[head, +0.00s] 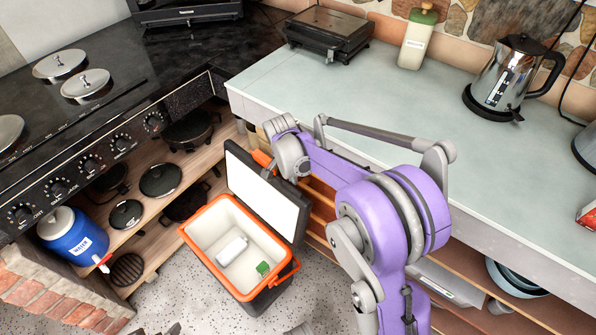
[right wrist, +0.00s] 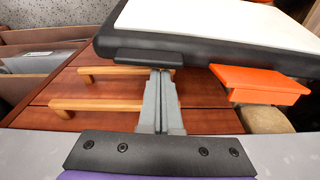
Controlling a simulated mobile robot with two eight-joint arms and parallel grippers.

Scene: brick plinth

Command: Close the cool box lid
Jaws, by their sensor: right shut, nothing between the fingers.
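The cool box (head: 225,284) stands on the speckled floor, orange-rimmed with a white inside. Its lid (head: 264,192) is open and upright, white inside with a dark edge, on the box's far right side. In the right wrist view the lid (right wrist: 215,35) spans the top, with an orange latch (right wrist: 260,85) on its edge. My right gripper (right wrist: 160,82) is shut and empty, its fingertips close to the lid's dark edge; I cannot tell whether they touch. My left gripper is not clearly in view.
A white item (head: 232,251) and a green item (head: 262,268) lie in the box. The counter (head: 420,120) is close on the right, with wooden drawers (right wrist: 100,90) below. A blue water jug (head: 75,238) and shelves with pans are on the left. Floor is free in front.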

